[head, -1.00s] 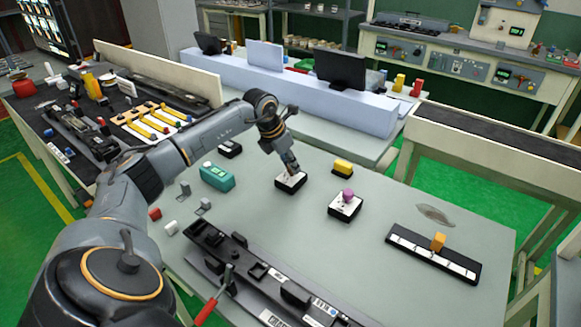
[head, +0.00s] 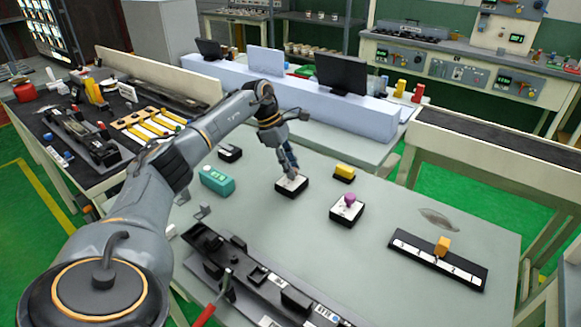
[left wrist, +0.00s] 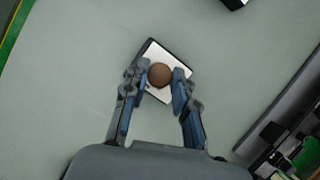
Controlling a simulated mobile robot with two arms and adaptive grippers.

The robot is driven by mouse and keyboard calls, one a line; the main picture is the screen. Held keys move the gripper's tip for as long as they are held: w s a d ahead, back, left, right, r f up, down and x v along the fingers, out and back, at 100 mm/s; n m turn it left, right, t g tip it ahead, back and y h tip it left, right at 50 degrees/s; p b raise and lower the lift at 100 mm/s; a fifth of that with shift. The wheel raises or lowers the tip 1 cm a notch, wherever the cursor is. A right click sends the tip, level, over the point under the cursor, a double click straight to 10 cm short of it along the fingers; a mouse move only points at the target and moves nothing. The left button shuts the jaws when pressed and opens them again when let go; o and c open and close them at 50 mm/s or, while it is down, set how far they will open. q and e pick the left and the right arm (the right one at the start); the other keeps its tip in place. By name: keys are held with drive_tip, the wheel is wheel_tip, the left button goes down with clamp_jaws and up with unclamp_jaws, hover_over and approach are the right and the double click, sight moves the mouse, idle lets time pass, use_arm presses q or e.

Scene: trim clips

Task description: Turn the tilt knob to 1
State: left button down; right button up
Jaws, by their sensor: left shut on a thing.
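A small black box with a white top (head: 291,187) sits on the grey-green table. A round brown knob (left wrist: 160,74) stands on it in the left wrist view. My left gripper (left wrist: 160,88) points down over this box, its two fingers shut on opposite sides of the knob. In the head view the left gripper (head: 290,168) hides the knob. Labels on the white top are too small to read, so I cannot tell the knob's setting. A second box (head: 347,212) with a purple knob (head: 350,199) stands to the right. My right gripper is not in view.
A yellow block on a black base (head: 344,172) stands behind the boxes. A teal device (head: 216,180) is to the left. A black strip with an orange slider (head: 442,245) lies at the right. A long black fixture (head: 262,280) fills the front.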

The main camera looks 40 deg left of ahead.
use_arm(q)
drive_tip(key=shift+w+m, duration=0.1)
drive_tip(key=shift+m, duration=0.6)
drive_tip(key=shift+g, duration=0.3)
drive_tip(key=c, duration=1.1)
unclamp_jaws()
drive_tip(key=shift+o, duration=0.2)
drive_tip(key=shift+a+r, duration=0.1)
drive_tip(key=v, duration=1.1)
drive_tip(key=shift+a+r, duration=0.25)
drive_tip(key=shift+r, duration=0.05)
